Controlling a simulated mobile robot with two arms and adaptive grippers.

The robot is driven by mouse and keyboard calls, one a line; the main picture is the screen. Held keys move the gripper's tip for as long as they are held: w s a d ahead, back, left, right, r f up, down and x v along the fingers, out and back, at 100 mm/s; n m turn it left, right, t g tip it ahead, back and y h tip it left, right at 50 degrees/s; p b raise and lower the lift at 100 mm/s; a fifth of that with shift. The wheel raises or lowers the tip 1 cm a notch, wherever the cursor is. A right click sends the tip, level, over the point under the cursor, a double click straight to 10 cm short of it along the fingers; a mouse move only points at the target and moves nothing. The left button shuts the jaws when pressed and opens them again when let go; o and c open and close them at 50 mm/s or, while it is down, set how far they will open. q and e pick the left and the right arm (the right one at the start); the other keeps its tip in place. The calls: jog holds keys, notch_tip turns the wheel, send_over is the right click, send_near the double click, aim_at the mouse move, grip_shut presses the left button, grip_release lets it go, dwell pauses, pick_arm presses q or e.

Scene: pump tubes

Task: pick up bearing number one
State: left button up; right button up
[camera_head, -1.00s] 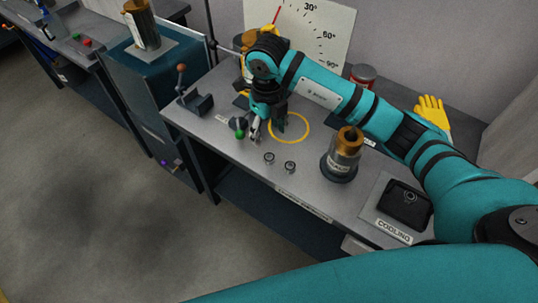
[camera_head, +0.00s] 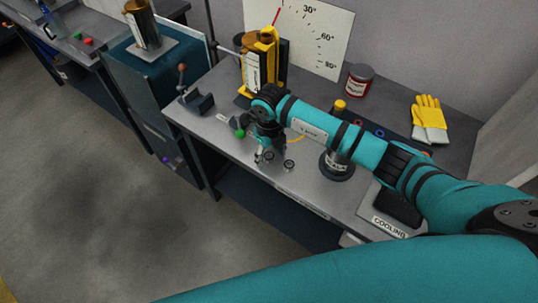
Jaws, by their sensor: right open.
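Two small ring-shaped bearings lie on the grey workbench (camera_head: 318,193) near its front edge. The left bearing (camera_head: 268,156) is close under my right gripper (camera_head: 269,153), and the right bearing (camera_head: 289,166) lies just to the right of it. I cannot read a number on either. My right gripper points down and is open, with its fingers around or just above the left bearing; contact cannot be told. My left gripper is not in view.
A dark-based cylinder (camera_head: 337,168) stands right of the bearings, partly hidden by my right arm. A green knob (camera_head: 240,134) is left of the gripper. A yellow fixture (camera_head: 262,62), a red can (camera_head: 358,80), yellow gloves (camera_head: 430,118) and a cooling pad (camera_head: 398,207) are around.

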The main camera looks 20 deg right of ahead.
aim_at(266, 158)
grip_shut()
dwell(0.3)
jog(key=shift+r, duration=0.1)
jog(key=shift+r+b, duration=0.3)
jog(key=shift+r, duration=0.55)
jog(key=shift+s+a+r+b, duration=0.3)
jog(key=shift+a+r+b, duration=0.15)
jog(key=shift+r, duration=0.4)
jog(key=s+a+r+b, duration=0.2)
jog(key=s+a+b, duration=0.1)
jog(key=s+a, duration=0.75)
jog(key=s+d+r+n, duration=0.1)
jog(key=d+r+n, duration=0.4)
jog(key=n, duration=1)
jog(key=s+d+r+n, duration=0.1)
jog(key=d+r+n, duration=0.4)
jog(key=d+n, duration=0.5)
jog(key=shift+s+d+n, duration=0.25)
jog(key=shift+s+n, duration=0.15)
jog(key=shift+n, duration=2.5)
